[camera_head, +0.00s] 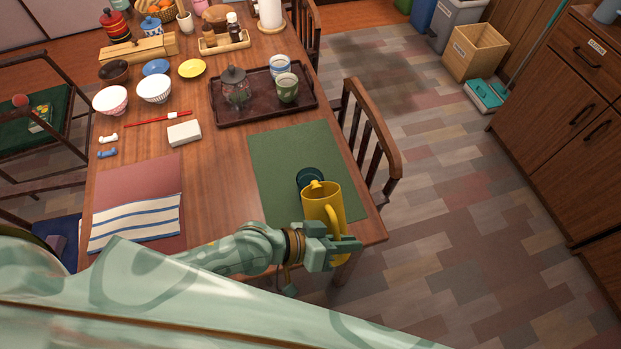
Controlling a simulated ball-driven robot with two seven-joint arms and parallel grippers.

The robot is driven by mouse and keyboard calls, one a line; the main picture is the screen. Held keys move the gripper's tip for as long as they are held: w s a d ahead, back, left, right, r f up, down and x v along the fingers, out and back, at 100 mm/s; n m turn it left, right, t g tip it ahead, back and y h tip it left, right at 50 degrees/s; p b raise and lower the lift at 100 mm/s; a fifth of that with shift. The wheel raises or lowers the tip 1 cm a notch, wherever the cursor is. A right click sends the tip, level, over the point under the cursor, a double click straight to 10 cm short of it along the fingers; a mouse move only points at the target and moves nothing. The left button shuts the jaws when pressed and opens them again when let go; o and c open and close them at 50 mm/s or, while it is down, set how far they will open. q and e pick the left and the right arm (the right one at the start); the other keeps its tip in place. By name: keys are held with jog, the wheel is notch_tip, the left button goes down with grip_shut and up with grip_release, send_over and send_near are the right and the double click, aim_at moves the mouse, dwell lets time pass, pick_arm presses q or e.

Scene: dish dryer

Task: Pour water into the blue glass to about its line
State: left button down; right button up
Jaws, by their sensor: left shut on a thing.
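My left gripper (348,246) is at the near right corner of the table, shut on the yellow pitcher (318,208) by its handle side. The pitcher's spout is at its far side, over or just in front of a dark blue glass (308,176). The glass stands on the green placemat (285,150); its near side is hidden behind the pitcher. I cannot tell the water level or the line on the glass, nor whether water is flowing. The pitcher looks close to upright. My right gripper is not in view.
A dark tray (226,112) with a glass teapot and two cups lies beyond the placemat. A white box (184,132), bowls and a red placemat (120,185) with a striped cloth are to the left. A chair (370,135) stands at the right edge.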

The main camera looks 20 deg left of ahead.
aim_at(345, 233)
pick_arm(q)
jog(key=shift+w+r, duration=0.1)
jog(key=shift+r, duration=0.15)
jog(key=shift+w+a+r+n+g+h+b, duration=0.15)
jog(key=shift+r+n+g+h+b, duration=0.15)
jog(key=shift+r+n+g, duration=0.15)
dwell(0.5)
jog(key=shift+w+a+r+n, duration=0.1)
jog(key=shift+w+r+n, duration=0.1)
jog(key=shift+r+n, duration=0.3)
jog(key=shift+r, duration=0.35)
jog(key=shift+w+a+r+n+g+h, duration=0.2)
jog(key=shift+r+n+h, duration=0.1)
jog(key=shift+r, duration=0.2)
jog(key=shift+w+a+r+n+g+h, duration=0.15)
jog(key=shift+r+n+h, duration=0.1)
jog(key=shift+r, duration=0.25)
dwell(2.0)
